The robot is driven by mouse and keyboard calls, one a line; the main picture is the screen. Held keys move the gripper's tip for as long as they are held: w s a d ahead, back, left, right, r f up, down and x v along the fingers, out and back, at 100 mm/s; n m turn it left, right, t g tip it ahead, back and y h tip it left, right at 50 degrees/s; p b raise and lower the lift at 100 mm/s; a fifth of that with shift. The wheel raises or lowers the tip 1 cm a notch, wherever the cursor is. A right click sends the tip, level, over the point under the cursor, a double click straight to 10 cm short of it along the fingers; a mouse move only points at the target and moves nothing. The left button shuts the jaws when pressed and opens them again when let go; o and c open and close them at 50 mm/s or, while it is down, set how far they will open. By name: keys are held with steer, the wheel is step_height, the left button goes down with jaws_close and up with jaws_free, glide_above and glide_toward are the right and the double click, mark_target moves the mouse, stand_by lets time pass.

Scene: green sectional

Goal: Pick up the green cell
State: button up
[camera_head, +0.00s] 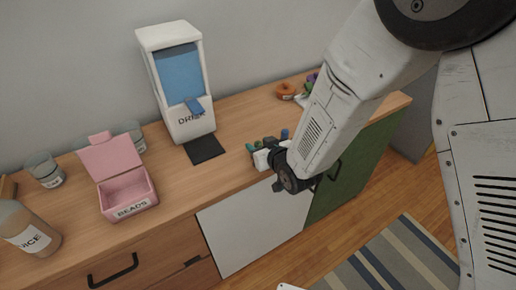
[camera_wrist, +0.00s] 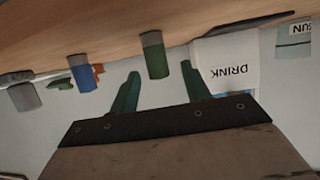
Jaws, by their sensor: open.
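The green cell (camera_wrist: 155,60) is a small cylinder with a grey end, standing on the wooden counter in the upside-down wrist view. It appears between the two dark green fingers of my gripper (camera_wrist: 160,72), which are spread apart with nothing held. I cannot tell how far beyond the fingertips the cell is. In the head view my gripper (camera_head: 268,152) is low at the counter's front edge, and the green cell cannot be told apart from the small parts there.
A blue cell (camera_wrist: 82,75) and a grey cell (camera_wrist: 24,96) stand to one side in the wrist view. The white drink dispenser (camera_head: 182,85) stands behind on the counter (camera_head: 225,170). A pink beads box (camera_head: 125,190) is further left. An orange ring (camera_head: 287,90) is at the back right.

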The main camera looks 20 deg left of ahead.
jaws_close()
steer(key=shift+r, duration=0.15)
